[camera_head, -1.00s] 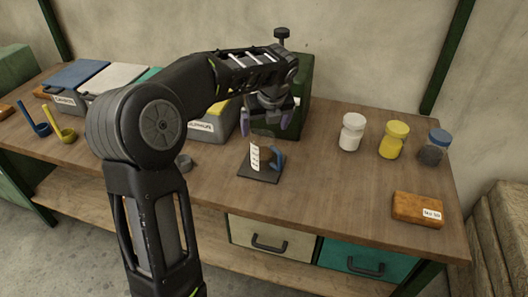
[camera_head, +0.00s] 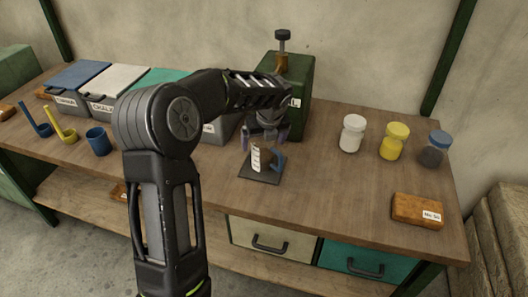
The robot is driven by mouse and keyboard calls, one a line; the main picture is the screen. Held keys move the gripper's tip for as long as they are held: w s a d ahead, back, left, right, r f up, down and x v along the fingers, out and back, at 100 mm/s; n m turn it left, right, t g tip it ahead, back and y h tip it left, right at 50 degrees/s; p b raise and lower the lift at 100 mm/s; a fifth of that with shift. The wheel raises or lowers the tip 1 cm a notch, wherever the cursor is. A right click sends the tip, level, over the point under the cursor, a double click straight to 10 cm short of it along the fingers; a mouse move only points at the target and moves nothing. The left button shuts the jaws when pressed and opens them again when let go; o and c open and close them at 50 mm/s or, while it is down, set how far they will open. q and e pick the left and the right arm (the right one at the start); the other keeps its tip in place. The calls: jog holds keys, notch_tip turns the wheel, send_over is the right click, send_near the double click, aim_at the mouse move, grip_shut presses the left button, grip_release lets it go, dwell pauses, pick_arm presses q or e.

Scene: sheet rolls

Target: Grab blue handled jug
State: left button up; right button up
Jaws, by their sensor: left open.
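The jug (camera_head: 257,158) is a clear measuring vessel with a white scale strip and a blue handle (camera_head: 279,157) on its right side. It stands upright on a dark square plate (camera_head: 261,176) on the workbench. My left gripper (camera_head: 265,142) is open and points down at the jug's top, with its fingers on the left and right. I cannot tell whether the fingers touch the jug. The gripper hides the jug's rim. My right gripper is not in view.
White (camera_head: 351,134), yellow (camera_head: 393,141) and blue-lidded (camera_head: 433,149) jars stand to the right, with a labelled brown block (camera_head: 418,210) in front. A green box (camera_head: 299,95) stands behind the gripper. Lidded bins and a blue cup (camera_head: 98,141) are on the left.

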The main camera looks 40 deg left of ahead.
pick_arm(q)
jog(key=shift+f, duration=0.1)
jog(key=shift+c, duration=0.3)
jog(key=c, duration=1.5)
jog(key=shift+r, duration=0.6)
jog(key=shift+b+v, duration=0.4)
jog(key=shift+v, duration=0.8)
jog(key=s+d+b, duration=0.3)
jog(key=s+d, duration=0.7)
jog(key=d, duration=0.3)
jog(key=shift+s+d, duration=0.2)
jog(key=shift+s, duration=0.05)
jog(key=shift+r, duration=0.1)
